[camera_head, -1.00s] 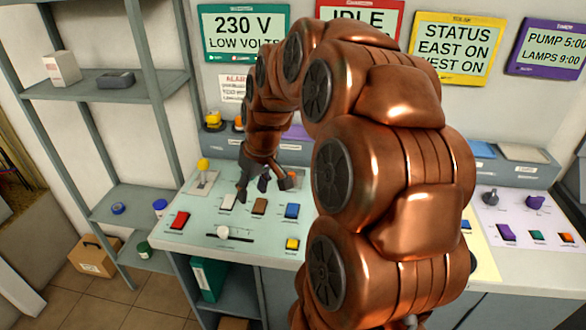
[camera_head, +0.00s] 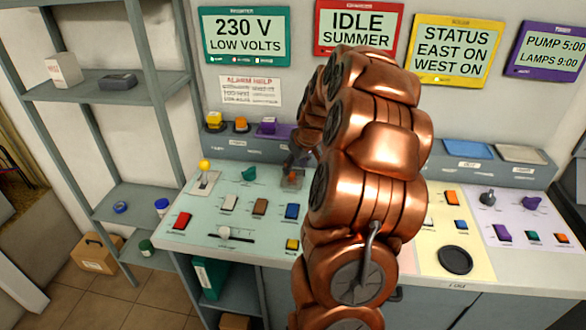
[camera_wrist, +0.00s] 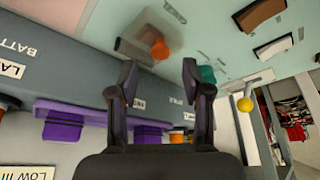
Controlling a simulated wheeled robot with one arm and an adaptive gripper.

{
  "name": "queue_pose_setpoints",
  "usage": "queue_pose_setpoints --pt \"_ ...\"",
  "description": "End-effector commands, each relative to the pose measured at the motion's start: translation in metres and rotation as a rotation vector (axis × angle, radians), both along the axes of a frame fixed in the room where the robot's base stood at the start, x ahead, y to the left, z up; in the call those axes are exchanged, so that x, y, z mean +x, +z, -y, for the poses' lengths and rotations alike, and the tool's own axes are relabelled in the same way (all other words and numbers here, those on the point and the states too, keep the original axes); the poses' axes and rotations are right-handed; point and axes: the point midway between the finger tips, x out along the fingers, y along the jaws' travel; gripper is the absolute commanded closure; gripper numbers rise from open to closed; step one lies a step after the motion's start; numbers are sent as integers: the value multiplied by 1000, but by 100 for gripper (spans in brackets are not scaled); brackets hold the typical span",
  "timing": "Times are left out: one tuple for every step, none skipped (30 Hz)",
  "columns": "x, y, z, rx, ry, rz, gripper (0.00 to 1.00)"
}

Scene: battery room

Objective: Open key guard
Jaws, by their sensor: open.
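The key guard (camera_wrist: 130,46) looks like a greyish, see-through cover beside an orange knob (camera_wrist: 160,48) on the pale green panel, in the upper part of the wrist view. In the head view the guard (camera_head: 292,179) stands near the back of the green panel, close to my arm. I cannot tell its exact lid position. My gripper (camera_wrist: 158,78) is open and empty, its two dark fingers apart, with the knob and guard beyond the fingertips. In the head view my gripper (camera_head: 297,160) is mostly hidden by my copper arm, just behind and above the guard.
A green knob (camera_head: 249,174) and a yellow-topped lever (camera_head: 204,166) stand left of the guard. Red, white, brown and blue switches (camera_head: 292,211) lie in front. A grey ledge with a purple block (camera_head: 267,127) runs behind. Shelving (camera_head: 150,90) stands at left.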

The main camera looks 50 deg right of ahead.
Motion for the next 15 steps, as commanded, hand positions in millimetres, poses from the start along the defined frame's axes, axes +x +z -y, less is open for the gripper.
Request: queue_pose_setpoints --pt "2 -5 -1 4 1 -4 51" --pt "3 -9 -1 5 1 -4 51" --pt "5 -13 -1 5 2 -4 51" --pt "7 -16 0 4 2 -3 51" --pt "8 -19 0 3 1 -2 51" --pt "10 -23 1 2 1 -2 51" --pt "10 -25 1 2 1 -2 51" --pt "11 -27 1 2 1 -2 51" --pt "12 -29 1 2 1 -2 51" --pt "12 -30 1 2 1 -2 51" --pt "12 -31 1 2 1 -2 51" --pt "13 -32 2 2 1 -1 51" --pt "13 -32 2 1 0 -1 51" --pt "13 -32 2 1 0 -1 51" --pt "13 -32 2 1 0 -1 51"
